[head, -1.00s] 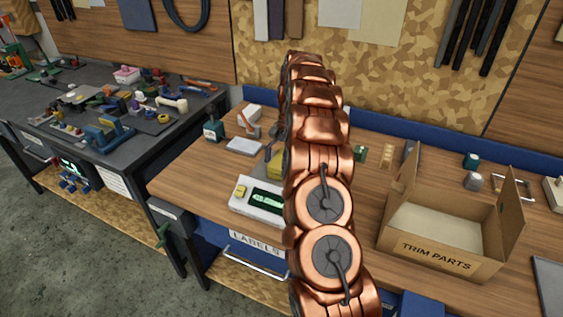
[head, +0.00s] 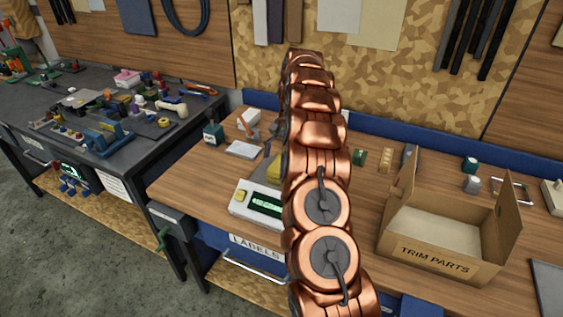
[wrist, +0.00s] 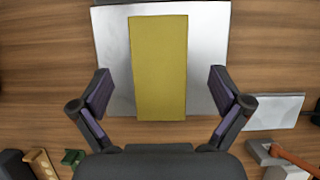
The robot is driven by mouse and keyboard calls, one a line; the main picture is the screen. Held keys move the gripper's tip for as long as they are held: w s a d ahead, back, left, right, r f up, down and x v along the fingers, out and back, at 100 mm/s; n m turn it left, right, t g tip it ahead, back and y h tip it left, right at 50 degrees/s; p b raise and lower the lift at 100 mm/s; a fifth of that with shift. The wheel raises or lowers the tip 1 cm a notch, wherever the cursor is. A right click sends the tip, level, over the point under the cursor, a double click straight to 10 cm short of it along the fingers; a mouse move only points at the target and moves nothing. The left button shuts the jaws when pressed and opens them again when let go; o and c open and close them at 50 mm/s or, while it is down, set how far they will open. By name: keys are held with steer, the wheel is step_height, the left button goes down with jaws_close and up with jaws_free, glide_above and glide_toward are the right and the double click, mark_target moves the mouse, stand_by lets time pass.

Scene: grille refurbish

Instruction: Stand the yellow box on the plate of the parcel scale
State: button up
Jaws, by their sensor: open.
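The yellow box (wrist: 158,50) shows in the wrist view as a long upright-running rectangle over the silver plate (wrist: 208,50) of the parcel scale. Its lower end in the picture reaches slightly past the plate's edge. I cannot tell whether it touches the plate. My gripper (wrist: 160,84) is open, with one finger on each side of the box's lower part and a clear gap on both sides. In the head view the scale's white body with green display (head: 264,203) shows left of my arm. A bit of the yellow box (head: 262,167) shows behind it; my arm hides the rest.
An open TRIM PARTS carton (head: 432,262) stands to the right on the bench. A flat grey piece (wrist: 273,111) lies beside the plate. An orange-handled tool (wrist: 296,158) and a green block (wrist: 73,158) are near the wrist view's lower corners. A dark, cluttered bench (head: 105,125) is at left.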

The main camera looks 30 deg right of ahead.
mark_target(281, 162)
steer(key=shift+p+v, duration=1.35)
steer(key=shift+v, duration=0.95)
steer(key=shift+s+a, duration=0.1)
steer(key=shift+a, duration=0.1)
